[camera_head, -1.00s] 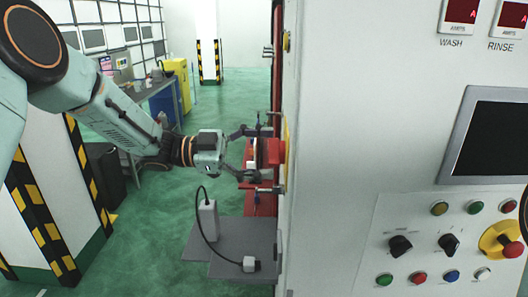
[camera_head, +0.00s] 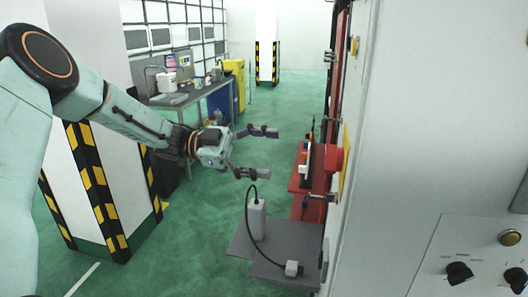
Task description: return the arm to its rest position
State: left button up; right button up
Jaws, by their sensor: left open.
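My left arm (camera_head: 130,118) comes in from the left, bent at a dark round joint and reaching toward the middle of the head view. My left gripper (camera_head: 271,153) is at its end, with its two fingers spread wide and nothing between them. Green floor shows through the gap. The gripper points right, toward a red round part (camera_head: 333,158) on the side of the white machine, with a clear gap between them. My right gripper does not show.
The white machine (camera_head: 400,120) with knobs fills the right side. A grey plate (camera_head: 275,245) with a white box (camera_head: 256,215) and black cable lies below the gripper. A striped pillar (camera_head: 100,190) stands behind the arm. A workbench (camera_head: 205,90) stands farther back.

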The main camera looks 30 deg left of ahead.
pick_arm(q)
jog(key=shift+s+a, duration=0.1)
jog(key=shift+a, duration=0.2)
jog(key=shift+d, duration=0.1)
jog(key=x, duration=1.2)
dwell(0.3)
